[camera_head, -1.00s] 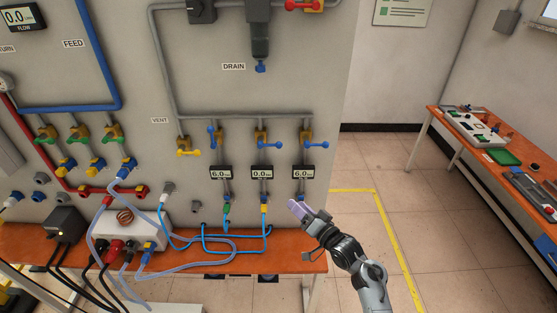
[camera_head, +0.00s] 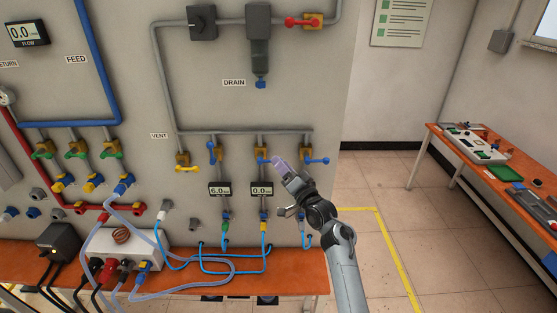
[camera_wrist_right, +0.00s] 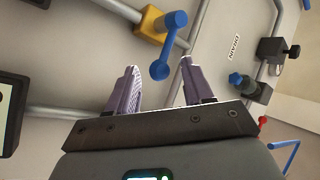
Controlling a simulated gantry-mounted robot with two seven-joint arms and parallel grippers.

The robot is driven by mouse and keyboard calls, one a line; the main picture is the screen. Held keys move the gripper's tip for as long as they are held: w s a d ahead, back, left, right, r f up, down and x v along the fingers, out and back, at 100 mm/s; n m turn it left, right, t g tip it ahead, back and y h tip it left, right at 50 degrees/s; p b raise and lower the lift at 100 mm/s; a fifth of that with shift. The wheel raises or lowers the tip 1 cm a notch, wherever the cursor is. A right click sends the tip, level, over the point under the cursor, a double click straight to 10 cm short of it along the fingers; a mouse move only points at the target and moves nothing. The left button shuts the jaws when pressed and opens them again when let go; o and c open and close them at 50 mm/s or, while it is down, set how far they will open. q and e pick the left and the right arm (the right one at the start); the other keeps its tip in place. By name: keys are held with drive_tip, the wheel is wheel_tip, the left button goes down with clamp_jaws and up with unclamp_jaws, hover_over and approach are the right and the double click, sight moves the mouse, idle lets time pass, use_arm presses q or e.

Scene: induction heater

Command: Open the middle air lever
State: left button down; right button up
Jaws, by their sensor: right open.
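The middle air lever (camera_head: 265,159) is blue on a yellow valve body, below the horizontal grey pipe; its handle points right. My right gripper (camera_head: 279,163) is just right of and in front of it, its purple fingers partly hiding the handle's end. In the right wrist view the blue lever (camera_wrist_right: 161,66) hangs from its yellow body (camera_wrist_right: 153,27), its round end in front of the gap between the open fingers (camera_wrist_right: 160,85). I cannot tell whether they touch. My left gripper is not in view.
The left air lever (camera_head: 212,153) points up and the right air lever (camera_head: 318,160) points right, close to my gripper. A 0.0 gauge (camera_head: 262,190) and 6.0 gauge (camera_head: 219,189) sit below. Blue hoses (camera_head: 235,272) lie on the bench.

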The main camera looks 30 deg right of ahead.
drive_tip(key=shift+x, duration=1.35)
drive_tip(key=shift+f, duration=0.1)
clamp_jaws()
